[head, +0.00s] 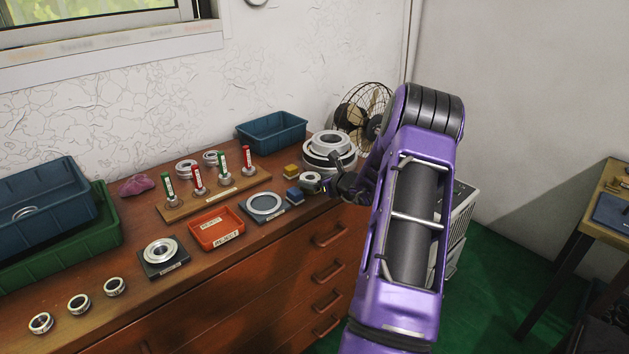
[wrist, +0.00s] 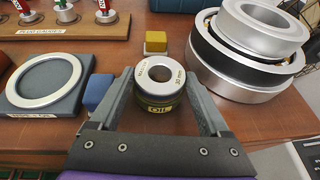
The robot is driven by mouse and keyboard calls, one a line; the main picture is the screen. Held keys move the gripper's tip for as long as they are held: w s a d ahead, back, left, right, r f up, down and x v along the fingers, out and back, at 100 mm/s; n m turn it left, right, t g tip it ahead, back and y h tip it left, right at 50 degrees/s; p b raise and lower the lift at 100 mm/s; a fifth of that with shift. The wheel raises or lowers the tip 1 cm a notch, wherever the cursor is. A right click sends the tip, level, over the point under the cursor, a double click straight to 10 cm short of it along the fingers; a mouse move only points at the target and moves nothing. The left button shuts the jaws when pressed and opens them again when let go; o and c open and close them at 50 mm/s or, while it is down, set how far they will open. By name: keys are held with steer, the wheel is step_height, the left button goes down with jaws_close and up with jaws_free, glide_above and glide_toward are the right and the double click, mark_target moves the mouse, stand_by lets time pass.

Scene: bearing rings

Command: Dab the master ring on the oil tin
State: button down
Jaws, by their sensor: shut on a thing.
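The master ring (wrist: 160,70) is a bright steel ring with lettering on its top face. My gripper (wrist: 163,80) is shut on it, one finger on each side. The oil tin (wrist: 158,108), dark green with a yellow OIL label, is directly below the ring. The ring covers the tin's top, and I cannot tell whether they touch. In the head view the ring (head: 311,177) shows at the tip of my gripper (head: 322,184), near the dresser's front right edge; the tin is hard to make out there.
A blue block (wrist: 98,90) and a yellow block (wrist: 155,41) stand close by. Large stacked bearing rings (head: 330,148) are behind right. A grey stand with a flat ring (head: 265,204), a red reject tray (head: 217,228) and a plug gauge board (head: 214,193) lie left.

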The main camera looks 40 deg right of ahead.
mark_target(314, 180)
steer(key=shift+f, duration=0.1)
stand_by(0.5)
steer(key=shift+r+p, duration=2.05)
steer(key=shift+r, duration=1.55)
